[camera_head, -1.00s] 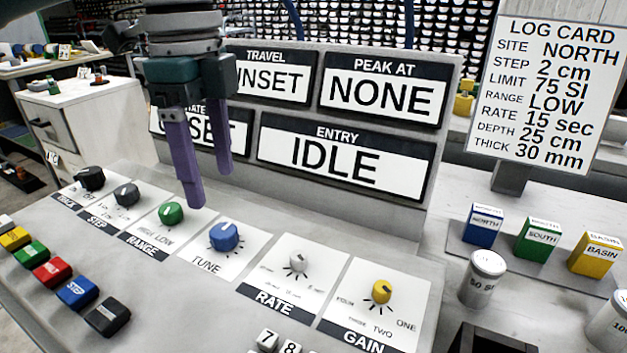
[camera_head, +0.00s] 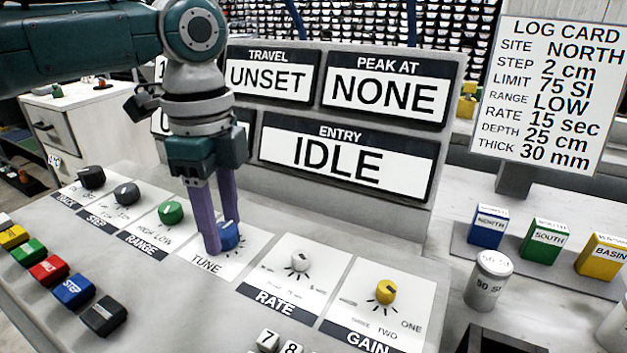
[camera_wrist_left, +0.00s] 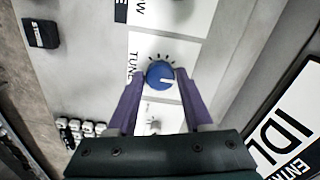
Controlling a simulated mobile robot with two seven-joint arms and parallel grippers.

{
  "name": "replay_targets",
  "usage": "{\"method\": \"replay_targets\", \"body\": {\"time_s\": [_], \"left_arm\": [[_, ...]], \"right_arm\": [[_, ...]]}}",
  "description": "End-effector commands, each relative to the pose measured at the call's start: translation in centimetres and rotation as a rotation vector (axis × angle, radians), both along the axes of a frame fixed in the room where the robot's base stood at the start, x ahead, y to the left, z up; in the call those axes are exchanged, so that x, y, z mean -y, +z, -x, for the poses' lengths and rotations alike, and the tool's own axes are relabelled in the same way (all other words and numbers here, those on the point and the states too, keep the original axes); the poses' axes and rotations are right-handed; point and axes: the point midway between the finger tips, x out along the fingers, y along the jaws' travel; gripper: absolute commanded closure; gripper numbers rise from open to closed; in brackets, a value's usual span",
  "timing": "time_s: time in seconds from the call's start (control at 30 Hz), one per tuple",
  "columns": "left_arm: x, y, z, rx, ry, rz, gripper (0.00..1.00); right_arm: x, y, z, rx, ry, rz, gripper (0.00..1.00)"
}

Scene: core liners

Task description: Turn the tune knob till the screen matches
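The blue tune knob (camera_head: 229,235) sits on its white TUNE plate on the sloped console. My left gripper (camera_head: 227,245) points down at it, one purple finger on each side. The left wrist view shows the knob (camera_wrist_left: 160,75) between the open fingertips, its white mark pointing right; I cannot tell whether they touch it. The screen (camera_head: 346,159) behind reads ENTRY IDLE, PEAK AT NONE and TRAVEL UNSET; my arm hides most of its left panels. The log card (camera_head: 548,95) lists NORTH, 2 cm, 75 SI, LOW, 15 sec, 25 cm and 30 mm. My right gripper is not in view.
The green range knob (camera_head: 171,213) is left of the tune knob; the white rate knob (camera_head: 300,261) and yellow gain knob (camera_head: 386,291) are right. Coloured keys, including a blue STEP key (camera_head: 73,290), line the front left. A white jar (camera_head: 489,279) and coloured boxes stand right.

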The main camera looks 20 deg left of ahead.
Motion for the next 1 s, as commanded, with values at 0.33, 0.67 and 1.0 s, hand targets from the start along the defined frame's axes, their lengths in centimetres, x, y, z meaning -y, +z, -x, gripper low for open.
{"method": "replay_targets", "body": {"time_s": [0.33,0.67,1.0], "left_arm": [[0.0,0.0,0.0,0.000,0.000,0.000,0.90],[0.0,0.1,0.0,-0.001,0.003,0.000,1.00],[0.1,0.5,0.1,-0.003,0.119,0.003,1.00]], "right_arm": [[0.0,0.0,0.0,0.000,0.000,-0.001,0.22],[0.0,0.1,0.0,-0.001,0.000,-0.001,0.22],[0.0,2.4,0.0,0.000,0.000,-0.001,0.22]]}}
